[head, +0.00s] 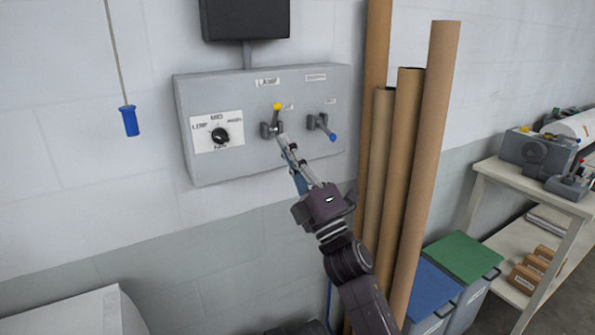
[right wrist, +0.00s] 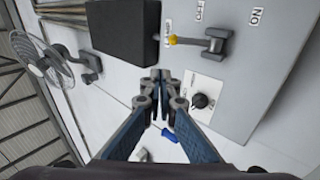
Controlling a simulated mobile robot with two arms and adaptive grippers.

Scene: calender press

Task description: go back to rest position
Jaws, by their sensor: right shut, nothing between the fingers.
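My right gripper (head: 284,142) reaches up from the lower right to the front of the grey control box (head: 235,170) on the wall. In the right wrist view its fingertips (right wrist: 160,76) are together with nothing between them. The yellow-tipped lever (head: 276,112) points up, just above the fingertips in the head view. In the right wrist view the yellow tip (right wrist: 173,39) stands apart from the fingers. A blue-tipped lever (head: 327,127) sits to its right and slants down. A black rotary knob (head: 220,136) is at the box's left. My left gripper is not in view.
Tall cardboard tubes (head: 425,170) lean on the wall close to the right of my arm. Bins with blue (head: 425,290) and green (head: 465,256) lids stand beside them. A workbench (head: 535,187) is at far right. A blue pull handle (head: 129,121) hangs left; the wall between is clear.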

